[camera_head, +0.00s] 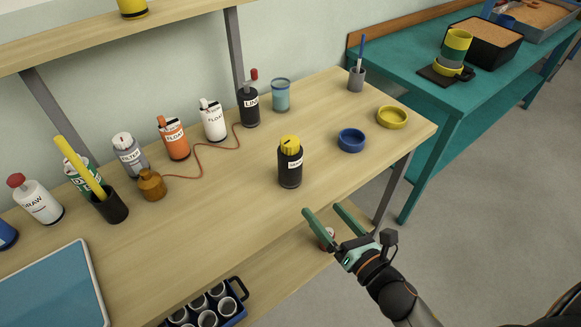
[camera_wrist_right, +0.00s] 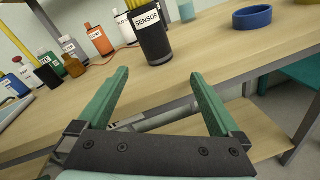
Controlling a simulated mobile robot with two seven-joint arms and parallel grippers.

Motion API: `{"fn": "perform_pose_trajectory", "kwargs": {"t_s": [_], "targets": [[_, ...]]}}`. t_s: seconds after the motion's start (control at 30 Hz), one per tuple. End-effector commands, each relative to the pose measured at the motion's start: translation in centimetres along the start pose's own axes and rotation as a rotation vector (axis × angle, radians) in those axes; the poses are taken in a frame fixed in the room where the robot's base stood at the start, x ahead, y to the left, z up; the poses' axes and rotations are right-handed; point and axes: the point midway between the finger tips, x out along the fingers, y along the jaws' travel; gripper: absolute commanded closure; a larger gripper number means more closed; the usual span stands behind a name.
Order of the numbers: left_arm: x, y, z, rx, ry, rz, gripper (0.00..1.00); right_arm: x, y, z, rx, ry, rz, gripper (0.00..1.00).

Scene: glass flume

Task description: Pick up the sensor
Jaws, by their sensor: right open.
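The sensor (camera_head: 290,168) is a black canister with a yellow cap and a white label. It stands upright on the wooden table, near its front edge. In the right wrist view the sensor (camera_wrist_right: 153,42) shows its SENSOR label, with its top cut off by the frame. My right gripper (camera_head: 322,208) is open and empty, with green fingers, just off the table's front edge. The sensor is ahead of its fingertips (camera_wrist_right: 160,73) and apart from them. My left gripper is not in view.
Labelled bottles, including a white one (camera_head: 212,122) and an orange one (camera_head: 173,140), stand behind the sensor. A brown pot (camera_head: 151,186) has a thin cord. A blue ring (camera_head: 351,140) and a yellow ring (camera_head: 393,117) lie to the right. The wood around the sensor is clear.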

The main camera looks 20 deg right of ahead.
Motion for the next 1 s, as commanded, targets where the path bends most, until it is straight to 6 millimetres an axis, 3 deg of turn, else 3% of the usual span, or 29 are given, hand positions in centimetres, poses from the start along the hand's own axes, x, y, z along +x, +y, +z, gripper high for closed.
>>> {"fn": "perform_pose_trajectory", "kwargs": {"t_s": [0.1, 0.3, 0.7, 1.0], "targets": [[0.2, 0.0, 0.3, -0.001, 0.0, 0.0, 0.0, 0.4, 0.7, 1.0, -0.257, -0.035, 0.045, 0.0], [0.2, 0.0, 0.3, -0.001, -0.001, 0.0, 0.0, 1.0, 1.4, 1.7, -0.444, -0.063, 0.072, 0.0], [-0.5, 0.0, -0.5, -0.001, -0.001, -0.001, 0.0, 6.8, 1.9, 2.0, -0.449, -0.063, 0.073, 0.0], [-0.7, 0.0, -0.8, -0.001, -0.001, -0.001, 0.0, 8.7, 1.8, 2.1, -0.448, -0.062, 0.072, 0.0]]}}
